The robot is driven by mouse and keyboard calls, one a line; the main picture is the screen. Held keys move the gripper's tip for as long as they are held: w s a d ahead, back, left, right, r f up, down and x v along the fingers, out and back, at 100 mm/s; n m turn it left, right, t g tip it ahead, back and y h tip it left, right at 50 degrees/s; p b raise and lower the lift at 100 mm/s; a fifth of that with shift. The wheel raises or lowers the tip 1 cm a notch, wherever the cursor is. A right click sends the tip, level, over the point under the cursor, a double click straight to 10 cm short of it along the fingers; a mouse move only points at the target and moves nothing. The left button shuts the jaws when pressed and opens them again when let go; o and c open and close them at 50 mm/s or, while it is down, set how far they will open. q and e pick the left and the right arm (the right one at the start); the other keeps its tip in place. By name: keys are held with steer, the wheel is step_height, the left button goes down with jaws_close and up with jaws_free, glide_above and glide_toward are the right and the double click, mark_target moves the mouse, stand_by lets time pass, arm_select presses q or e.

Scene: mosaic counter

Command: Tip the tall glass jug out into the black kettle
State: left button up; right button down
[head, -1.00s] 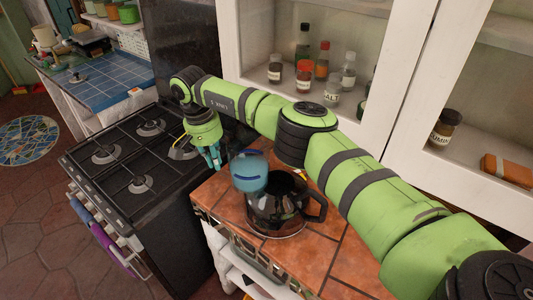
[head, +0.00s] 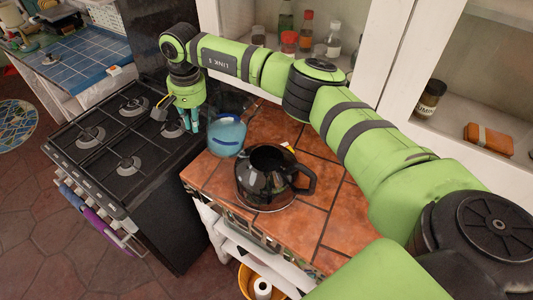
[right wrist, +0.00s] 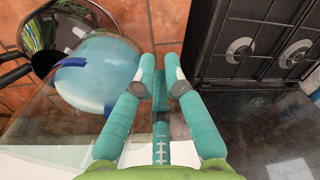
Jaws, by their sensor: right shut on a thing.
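The tall glass jug (head: 227,135) is clear with blue liquid in it. In the right wrist view the fingers (right wrist: 160,80) are close together beside the jug (right wrist: 98,75), which partly covers the kettle (right wrist: 65,25). The kettle stands upright, its top open and its handle to the right. My left gripper is not in view.
A black gas stove (head: 120,140) stands left of the tiled counter (head: 325,215). A white cabinet (head: 372,60) with bottles and jars rises behind. The counter right of the kettle is clear. My right arm reaches across above the back of the counter.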

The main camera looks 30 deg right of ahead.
steer(key=shift+r+t+y, duration=0.4)
steer(key=shift+r, duration=0.4)
steer(key=shift+w+a+r+t+y, duration=0.1)
steer(key=shift+a+r+t+y, duration=0.05)
steer(key=shift+r+t+y, duration=0.6)
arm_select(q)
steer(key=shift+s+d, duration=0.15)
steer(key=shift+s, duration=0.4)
arm_select(e)
steer(key=shift+a, duration=0.1)
arm_select(q)
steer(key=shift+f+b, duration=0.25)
steer(key=shift+b, duration=0.05)
arm_select(e)
steer(key=shift+s+a, duration=0.5)
steer(key=shift+s, duration=0.3)
